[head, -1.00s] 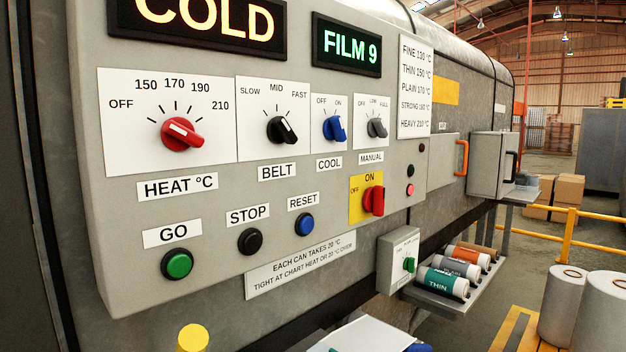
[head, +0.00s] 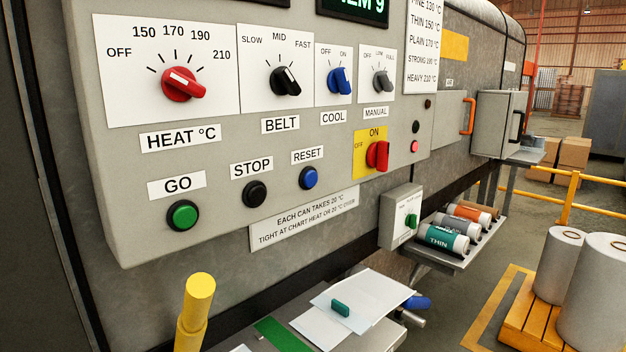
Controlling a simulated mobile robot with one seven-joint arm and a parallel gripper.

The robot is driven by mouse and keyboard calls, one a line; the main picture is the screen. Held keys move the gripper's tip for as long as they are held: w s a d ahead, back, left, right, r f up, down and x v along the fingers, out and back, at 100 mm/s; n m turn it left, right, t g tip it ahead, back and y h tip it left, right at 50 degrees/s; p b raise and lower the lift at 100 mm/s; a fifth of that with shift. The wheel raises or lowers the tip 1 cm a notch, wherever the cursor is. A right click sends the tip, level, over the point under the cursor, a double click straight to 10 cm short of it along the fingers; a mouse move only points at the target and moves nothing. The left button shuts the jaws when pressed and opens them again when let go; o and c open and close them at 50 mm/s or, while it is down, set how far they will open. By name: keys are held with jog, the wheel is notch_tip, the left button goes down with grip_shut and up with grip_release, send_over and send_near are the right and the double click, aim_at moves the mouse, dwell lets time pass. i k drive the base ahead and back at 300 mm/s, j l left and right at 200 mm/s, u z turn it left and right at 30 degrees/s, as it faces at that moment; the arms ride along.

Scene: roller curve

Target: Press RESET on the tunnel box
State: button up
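The tunnel box's grey control panel (head: 225,215) fills the left and middle of the head view. The RESET button (head: 309,178) is a round blue button in a black ring, below its white RESET label (head: 307,155). The black STOP button (head: 254,194) is to its left, and the green GO button (head: 183,216) is further left. A red switch (head: 377,155) on a yellow plate is to the right of RESET. Nothing covers the RESET button. My gripper does not show in the head view.
A yellow post (head: 196,310) stands in front of the panel at the lower left. Papers (head: 365,298) lie on a surface below the panel. A shelf (head: 458,262) with several cans (head: 440,237) juts out at the right. White rolls (head: 598,285) stand on a yellow pallet (head: 527,325).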

aim_at(310, 177)
jog(key=l+z, duration=0.35)
jog(key=i+l+z, duration=0.2)
jog(key=l+z, duration=0.15)
jog(key=l, duration=0.1)
